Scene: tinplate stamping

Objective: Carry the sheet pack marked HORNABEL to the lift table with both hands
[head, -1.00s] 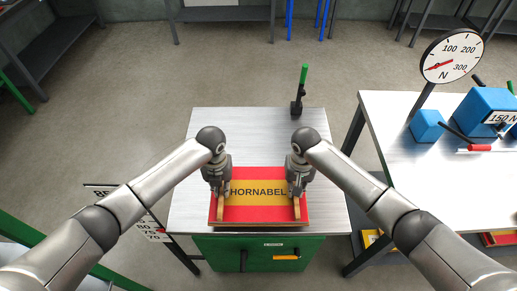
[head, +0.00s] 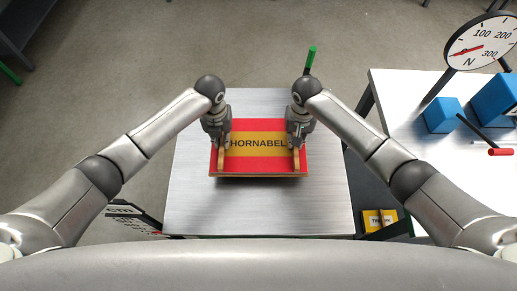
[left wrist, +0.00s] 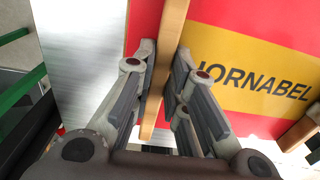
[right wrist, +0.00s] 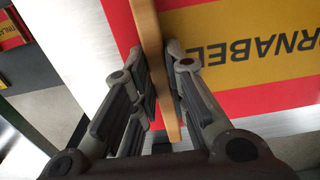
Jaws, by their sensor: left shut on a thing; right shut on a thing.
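The HORNABEL sheet pack (head: 258,160) is red with a yellow band and a wooden bar along each side. It is over the bare metal top of the lift table (head: 258,215), roughly level, with a dark shadow under its front edge. I cannot tell whether it touches the top. My left gripper (head: 219,145) is shut on the left bar, which runs between its fingers in the left wrist view (left wrist: 158,85). My right gripper (head: 298,145) is shut on the right bar, which also shows in the right wrist view (right wrist: 163,85).
A green-handled lever (head: 310,58) stands at the table's back edge, partly behind my right arm. To the right, another table (head: 400,100) bears blue blocks (head: 442,115), a red-handled tool (head: 500,152) and a round dial (head: 482,42). A yellow-labelled pack (head: 380,220) lies low at right.

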